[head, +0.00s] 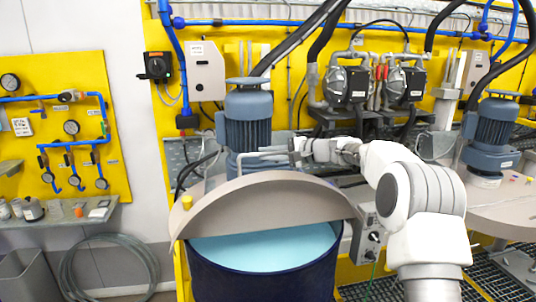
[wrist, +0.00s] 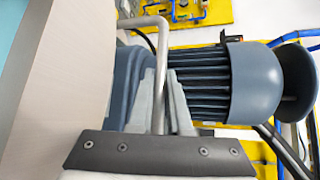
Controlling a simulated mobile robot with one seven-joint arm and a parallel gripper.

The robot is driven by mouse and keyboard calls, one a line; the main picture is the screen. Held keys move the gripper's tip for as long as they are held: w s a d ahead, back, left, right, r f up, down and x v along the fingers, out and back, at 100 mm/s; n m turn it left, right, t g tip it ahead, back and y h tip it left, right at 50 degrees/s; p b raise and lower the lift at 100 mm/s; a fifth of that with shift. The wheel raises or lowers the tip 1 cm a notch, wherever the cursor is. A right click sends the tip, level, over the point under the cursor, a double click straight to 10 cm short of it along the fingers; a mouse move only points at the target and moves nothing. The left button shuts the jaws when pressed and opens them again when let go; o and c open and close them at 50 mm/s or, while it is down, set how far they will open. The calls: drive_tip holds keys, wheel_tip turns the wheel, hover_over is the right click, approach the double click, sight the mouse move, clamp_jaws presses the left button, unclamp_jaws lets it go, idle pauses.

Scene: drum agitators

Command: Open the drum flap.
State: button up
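The drum (head: 265,283) is dark navy, with pale blue contents (head: 265,247) showing in its front opening. The grey-beige flap (head: 265,203) stands raised and tilted above this opening, with its curved edge up. In the wrist view the flap (wrist: 55,85) fills the left side. A bent grey bar handle (head: 262,155) shows behind the flap's top edge, and also in the wrist view (wrist: 160,65). My gripper (head: 297,151) is at the handle's right end.
A blue ribbed motor (head: 248,120) stands close behind the handle and shows large in the wrist view (wrist: 205,85). A control box (head: 370,235) is at the drum's right. A second motor (head: 490,135) stands farther right. Pipes and pumps (head: 347,85) line the yellow wall.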

drive_tip(key=o, duration=0.4)
drive_tip(key=shift+f, duration=0.1)
drive_tip(key=shift+o, duration=0.2)
drive_tip(key=b+v, duration=0.4)
drive_tip(key=v, duration=1.3)
drive_tip(key=shift+d+r, duration=0.2)
drive_tip(key=shift+s, duration=0.1)
